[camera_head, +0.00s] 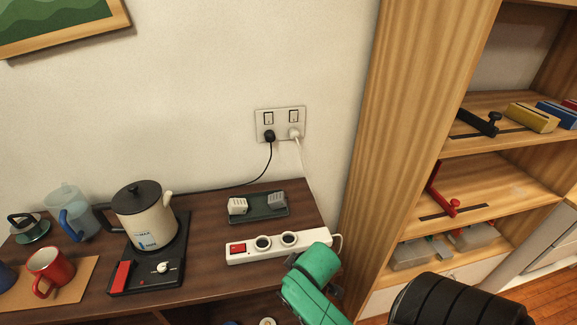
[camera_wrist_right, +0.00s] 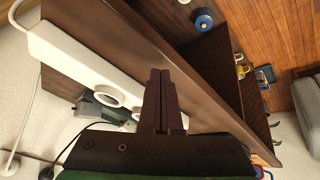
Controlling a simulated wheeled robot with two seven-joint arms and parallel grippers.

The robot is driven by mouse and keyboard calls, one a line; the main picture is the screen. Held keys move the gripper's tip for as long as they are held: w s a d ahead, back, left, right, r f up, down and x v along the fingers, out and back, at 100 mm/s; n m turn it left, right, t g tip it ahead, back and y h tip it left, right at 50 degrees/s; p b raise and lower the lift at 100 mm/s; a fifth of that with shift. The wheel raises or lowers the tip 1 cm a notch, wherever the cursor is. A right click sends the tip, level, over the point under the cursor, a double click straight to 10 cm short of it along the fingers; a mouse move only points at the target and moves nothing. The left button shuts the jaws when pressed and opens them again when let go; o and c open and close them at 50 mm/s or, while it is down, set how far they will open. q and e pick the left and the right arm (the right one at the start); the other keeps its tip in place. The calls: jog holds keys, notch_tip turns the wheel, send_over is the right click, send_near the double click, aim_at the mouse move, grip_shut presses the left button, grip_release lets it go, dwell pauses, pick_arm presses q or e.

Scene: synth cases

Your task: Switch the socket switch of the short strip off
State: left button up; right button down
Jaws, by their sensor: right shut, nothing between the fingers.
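The short white strip (camera_head: 262,255) lies near the table's front right edge, with a red switch (camera_head: 238,248) at its left end and two round sockets. A double wall socket (camera_head: 280,124) above the table has a left switch (camera_head: 268,117) and a right switch (camera_head: 293,116). A black plug (camera_head: 269,136) sits in its left socket and a white plug (camera_head: 294,133) in its right. The white cord runs down towards the strip's right end. My right gripper (camera_wrist_right: 160,73) is shut and empty, beside the strip (camera_wrist_right: 75,57) in the wrist view. My left gripper is out of view.
A kettle (camera_head: 145,214) stands on a black base at left, near a blue-handled jug (camera_head: 70,214) and red mug (camera_head: 50,268). A dark tray (camera_head: 262,212) with two adapters lies behind the strip. A wooden shelf unit (camera_head: 412,120) rises at right.

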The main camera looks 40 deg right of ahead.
jog(key=w+d+r+n+t+h, duration=0.4)
jog(key=w+d+r+n+t, duration=0.1)
jog(key=w+d+r, duration=0.4)
jog(key=w+d+r+n+t+h, duration=0.3)
jog(key=w+d+r+n+t, duration=0.2)
jog(key=d+r, duration=0.6)
jog(key=w+r+t, duration=0.2)
jog(key=w, duration=0.1)
jog(key=shift+w+d+r+h, duration=0.3)
jog(key=shift+w+d+h, duration=0.1)
